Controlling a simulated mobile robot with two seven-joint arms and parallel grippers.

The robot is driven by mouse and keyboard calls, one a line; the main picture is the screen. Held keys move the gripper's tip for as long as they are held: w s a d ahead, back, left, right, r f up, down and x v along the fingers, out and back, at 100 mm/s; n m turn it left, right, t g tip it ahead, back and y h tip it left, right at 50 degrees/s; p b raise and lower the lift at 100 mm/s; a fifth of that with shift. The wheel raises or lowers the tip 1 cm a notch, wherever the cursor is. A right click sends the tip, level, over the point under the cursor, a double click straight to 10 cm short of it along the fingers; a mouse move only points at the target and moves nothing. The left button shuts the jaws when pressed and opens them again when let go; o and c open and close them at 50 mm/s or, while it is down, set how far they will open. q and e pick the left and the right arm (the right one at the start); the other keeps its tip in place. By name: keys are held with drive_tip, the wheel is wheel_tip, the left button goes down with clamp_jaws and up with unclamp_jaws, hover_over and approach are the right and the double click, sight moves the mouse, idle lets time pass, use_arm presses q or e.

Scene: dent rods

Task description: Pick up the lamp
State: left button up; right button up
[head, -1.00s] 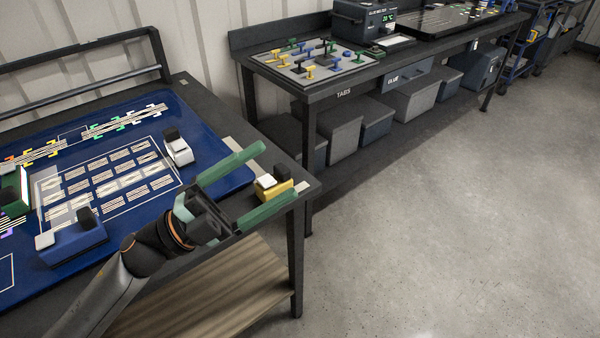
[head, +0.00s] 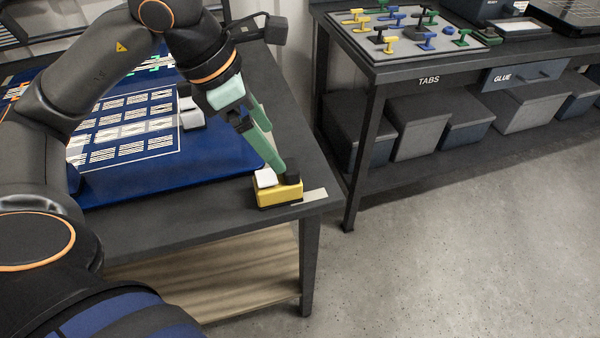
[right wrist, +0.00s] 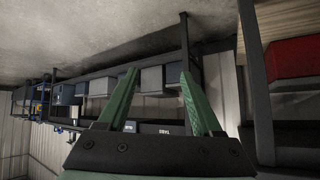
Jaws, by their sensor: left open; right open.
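A small yellow block (head: 278,194) with a white knob and a black knob on top sits near the right corner of the dark table; it may be the lamp, though I cannot tell for sure. My left gripper (head: 277,162) is open and points down at it from above and behind. Its green fingertips are close to the knobs; I cannot tell whether they touch. My right gripper (right wrist: 158,75) is open and empty in the right wrist view, with nothing between its green fingers.
A blue mat (head: 150,180) with printed strips covers much of the table, and a white block (head: 191,112) stands on it. A second bench (head: 400,62) at the right holds a grey board (head: 385,48) of coloured tabs, with boxes below. The floor (head: 450,250) at the right is clear.

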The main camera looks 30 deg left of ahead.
sight(294, 179)
use_arm(q)
drive_tip(key=b+x, duration=0.1)
drive_tip(key=x, duration=0.5)
drive_tip(key=shift+f, duration=0.25)
drive_tip(key=x, duration=0.5)
drive_tip(key=shift+w+a+f+b, duration=0.1)
drive_tip(key=shift+a+f+b, duration=0.05)
drive_tip(key=shift+f+b, duration=0.25)
use_arm(e)
drive_tip(key=shift+s+d+f, duration=0.1)
drive_tip(key=shift+s+f, duration=0.15)
drive_tip(key=shift+f, duration=0.25)
drive_tip(key=shift+s+f, duration=0.2)
drive_tip(key=shift+f, duration=0.25)
use_arm(q)
drive_tip(key=shift+r, duration=0.1)
clamp_jaws()
